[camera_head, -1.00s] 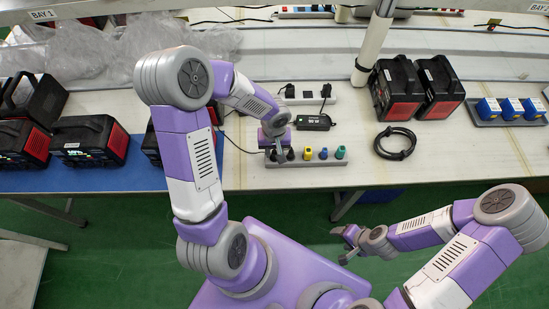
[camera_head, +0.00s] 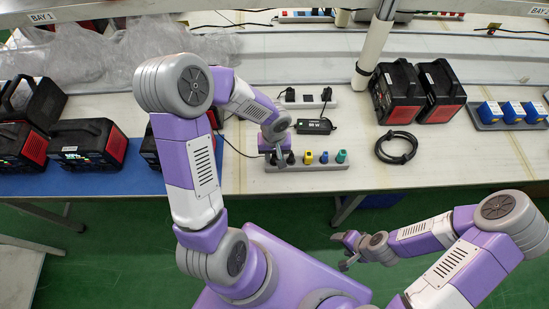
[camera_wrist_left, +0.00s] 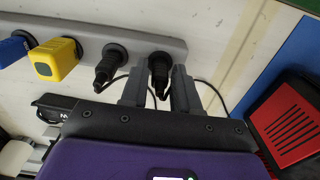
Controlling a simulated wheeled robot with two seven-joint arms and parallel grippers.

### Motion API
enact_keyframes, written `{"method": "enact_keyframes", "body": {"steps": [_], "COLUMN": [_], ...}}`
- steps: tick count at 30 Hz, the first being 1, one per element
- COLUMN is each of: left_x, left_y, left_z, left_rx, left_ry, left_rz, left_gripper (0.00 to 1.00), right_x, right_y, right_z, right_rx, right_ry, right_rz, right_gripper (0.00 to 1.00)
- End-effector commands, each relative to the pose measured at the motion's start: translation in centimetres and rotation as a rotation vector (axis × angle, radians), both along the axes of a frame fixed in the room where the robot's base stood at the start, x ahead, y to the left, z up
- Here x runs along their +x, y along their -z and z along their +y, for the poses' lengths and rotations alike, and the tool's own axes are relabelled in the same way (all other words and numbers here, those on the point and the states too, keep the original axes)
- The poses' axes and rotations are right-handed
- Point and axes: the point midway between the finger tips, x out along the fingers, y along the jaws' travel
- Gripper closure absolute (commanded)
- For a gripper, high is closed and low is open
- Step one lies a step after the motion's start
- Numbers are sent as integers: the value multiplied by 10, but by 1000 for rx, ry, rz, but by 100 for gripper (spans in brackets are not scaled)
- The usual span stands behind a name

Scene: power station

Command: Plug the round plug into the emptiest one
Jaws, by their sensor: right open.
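My left gripper (camera_wrist_left: 162,92) is at the left end of the grey power strip (camera_head: 325,167), its two fingers on either side of a black round plug (camera_wrist_left: 159,68) seated there. The fingers look close against its sides. In the left wrist view a second black plug (camera_wrist_left: 108,64), a yellow plug (camera_wrist_left: 55,60) and a blue plug (camera_wrist_left: 14,47) sit along the strip. A green plug (camera_head: 341,156) is at its right end. Three power stations stand on the blue mat, at left (camera_head: 20,148), middle (camera_head: 88,146) and right (camera_head: 149,150); the right one is partly hidden. My right gripper (camera_head: 346,250) is open and empty.
A black adapter (camera_head: 316,127) and a white strip (camera_head: 308,101) lie behind the grey strip. A coiled black cable (camera_head: 396,147), two black-red battery units (camera_head: 418,90) and blue blocks (camera_head: 512,112) are to the right. The front bench strip at right is clear.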

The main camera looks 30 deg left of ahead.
Motion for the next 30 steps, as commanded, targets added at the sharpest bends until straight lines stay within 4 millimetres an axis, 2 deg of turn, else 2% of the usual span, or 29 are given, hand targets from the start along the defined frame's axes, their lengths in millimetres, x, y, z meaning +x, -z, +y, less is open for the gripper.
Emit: {"method": "enact_keyframes", "body": {"steps": [2,8,9,17,30], "left_x": [0,0,0,0,0], "left_y": [0,0,0,-3,-25], "left_z": [0,0,0,0,0], "left_rx": [0,0,0,0,1], "left_ry": [0,0,0,0,0], "left_rz": [0,0,0,0,-1], "left_gripper": [70,99,100,100,100], "right_x": [0,0,0,0,0], "right_y": [0,0,0,-2,-19], "right_z": [0,0,0,0,0], "right_rx": [0,0,0,0,0], "right_ry": [0,0,0,0,0], "right_rz": [0,0,0,0,0], "right_gripper": [37,37,37,37,37]}}
